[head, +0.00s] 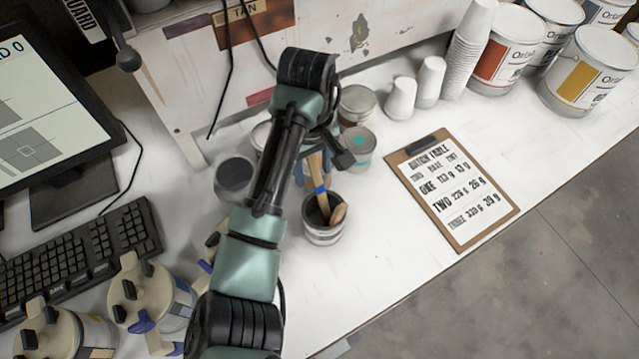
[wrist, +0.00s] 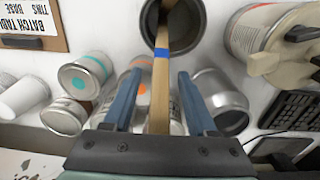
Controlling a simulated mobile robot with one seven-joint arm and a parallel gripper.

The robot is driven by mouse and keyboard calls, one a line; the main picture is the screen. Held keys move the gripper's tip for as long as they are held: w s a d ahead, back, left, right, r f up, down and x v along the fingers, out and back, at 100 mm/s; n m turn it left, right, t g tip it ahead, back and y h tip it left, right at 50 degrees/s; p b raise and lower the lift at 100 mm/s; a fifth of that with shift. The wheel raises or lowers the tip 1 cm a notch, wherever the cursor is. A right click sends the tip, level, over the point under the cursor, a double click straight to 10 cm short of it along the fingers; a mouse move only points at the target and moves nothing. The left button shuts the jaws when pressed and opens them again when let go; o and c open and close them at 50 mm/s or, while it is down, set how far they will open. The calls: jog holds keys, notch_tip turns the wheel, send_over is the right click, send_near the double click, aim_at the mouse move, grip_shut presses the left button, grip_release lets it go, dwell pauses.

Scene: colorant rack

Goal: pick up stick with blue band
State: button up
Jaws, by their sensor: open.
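The wooden stick with the blue band (head: 319,188) leans out of a dark open can (head: 325,238). In the wrist view the stick (wrist: 160,98) runs from the can (wrist: 188,42) down between my fingers, with its blue band (wrist: 161,54) just beyond the fingertips. My gripper (wrist: 157,74) is open, one blue finger on each side of the stick, with visible gaps. In the head view my arm partly hides the gripper.
Small tins (head: 357,142) stand behind the can, and an open grey can (head: 235,175) is to its left. A clipboard (head: 452,190) lies to the right. Dispenser-topped cans (head: 150,290), a keyboard (head: 80,250) and a monitor are at left. White table is clear between can and clipboard.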

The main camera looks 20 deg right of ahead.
grip_shut()
dwell(0.5)
